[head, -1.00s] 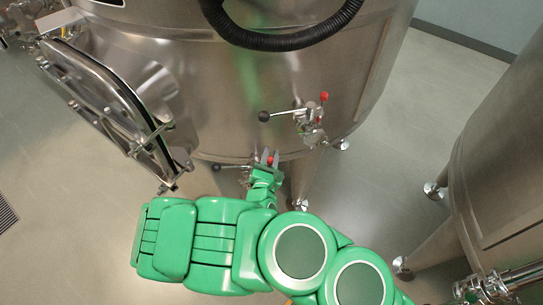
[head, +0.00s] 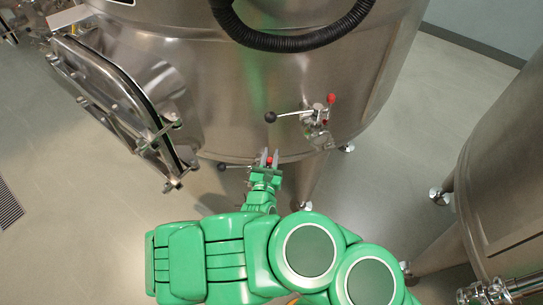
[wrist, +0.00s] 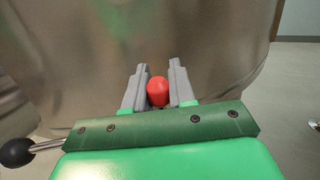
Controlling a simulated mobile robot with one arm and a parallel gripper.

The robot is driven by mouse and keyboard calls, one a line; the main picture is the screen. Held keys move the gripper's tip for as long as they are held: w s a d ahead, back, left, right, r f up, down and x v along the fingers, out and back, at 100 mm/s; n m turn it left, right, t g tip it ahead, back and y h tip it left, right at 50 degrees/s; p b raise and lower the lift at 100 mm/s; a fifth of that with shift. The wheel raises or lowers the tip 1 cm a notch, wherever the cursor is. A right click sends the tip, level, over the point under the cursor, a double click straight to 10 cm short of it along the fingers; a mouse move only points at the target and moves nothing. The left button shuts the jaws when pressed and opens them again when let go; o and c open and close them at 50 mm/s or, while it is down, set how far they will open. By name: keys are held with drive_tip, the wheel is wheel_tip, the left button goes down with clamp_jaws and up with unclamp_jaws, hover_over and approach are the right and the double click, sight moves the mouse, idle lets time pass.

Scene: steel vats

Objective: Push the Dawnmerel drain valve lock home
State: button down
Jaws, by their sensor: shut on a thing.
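The lower valve under the vat has a lever with a black ball (head: 222,167) sticking out to the left and a red-capped lock knob (head: 269,161). I take this for the drain valve; no name label is readable. My gripper (head: 269,154) is at this knob, its two grey fingers on either side of it. In the wrist view my gripper (wrist: 157,70) is shut on the red knob (wrist: 157,92). The lever's black ball (wrist: 16,152) shows at the lower left there. The valve body is mostly hidden behind my gripper.
A second valve (head: 314,116) with a black-ball lever (head: 270,117) and red knob (head: 331,98) sits above right on the steel vat (head: 230,90). An open oval hatch (head: 120,110) stands out at left. A black hose (head: 290,42) hangs above. Another vat (head: 500,170) is at right.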

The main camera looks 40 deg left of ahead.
sight(269, 164)
drive_tip(key=c, duration=1)
unclamp_jaws()
drive_tip(key=shift+c, duration=0.2)
drive_tip(key=shift+v, duration=3.9)
